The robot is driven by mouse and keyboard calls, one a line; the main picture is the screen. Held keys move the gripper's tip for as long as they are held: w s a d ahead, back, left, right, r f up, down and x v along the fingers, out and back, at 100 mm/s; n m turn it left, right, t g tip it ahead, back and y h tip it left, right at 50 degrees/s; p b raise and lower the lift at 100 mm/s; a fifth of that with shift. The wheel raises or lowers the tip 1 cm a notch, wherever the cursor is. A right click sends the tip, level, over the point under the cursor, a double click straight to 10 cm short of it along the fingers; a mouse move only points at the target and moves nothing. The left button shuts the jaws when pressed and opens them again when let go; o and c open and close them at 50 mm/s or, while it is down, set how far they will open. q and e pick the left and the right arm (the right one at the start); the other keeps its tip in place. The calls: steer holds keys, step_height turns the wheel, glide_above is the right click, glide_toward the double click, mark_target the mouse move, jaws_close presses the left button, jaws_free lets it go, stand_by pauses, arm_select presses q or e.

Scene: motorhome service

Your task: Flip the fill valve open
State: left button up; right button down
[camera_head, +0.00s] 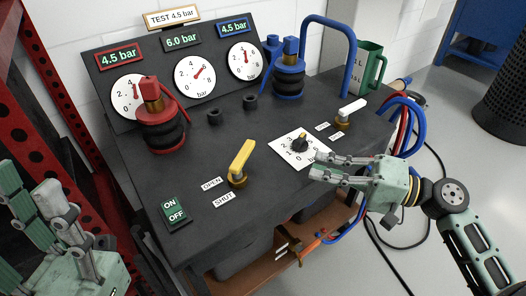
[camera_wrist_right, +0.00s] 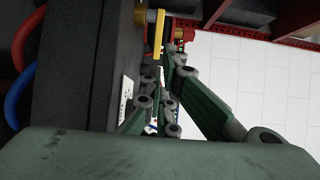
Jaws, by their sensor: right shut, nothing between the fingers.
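A valve with a yellow lever (camera_head: 241,160) stands on the dark bench top beside OPEN (camera_head: 212,184) and SHUT (camera_head: 223,199) labels. Its lever points up and slightly right, away from the labels. In the right wrist view the yellow lever (camera_wrist_right: 159,33) shows beyond the fingers. A second valve with a white lever (camera_head: 351,107) stands at the right, with labels too small to read. My right gripper (camera_head: 314,166) is shut and empty, right of the yellow lever and by the dial plate, touching neither lever. My left gripper (camera_head: 60,205) is open and empty at lower left.
A dial plate (camera_head: 289,157) with a black knob lies between the levers. An ON/OFF switch (camera_head: 174,212) is at the front left. Red (camera_head: 160,133) and blue (camera_head: 289,77) fittings stand before the gauges (camera_head: 195,76). Hoses hang off the right edge.

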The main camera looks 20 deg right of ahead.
mark_target(251, 148)
steer(key=b+x, duration=0.1)
steer(key=x, duration=1.2)
steer(key=shift+w+a, duration=0.1)
steer(key=shift+a, duration=0.1)
steer(key=shift+w+a+r, duration=0.1)
steer(key=shift+w+a, duration=0.05)
steer(key=shift+w, duration=0.3)
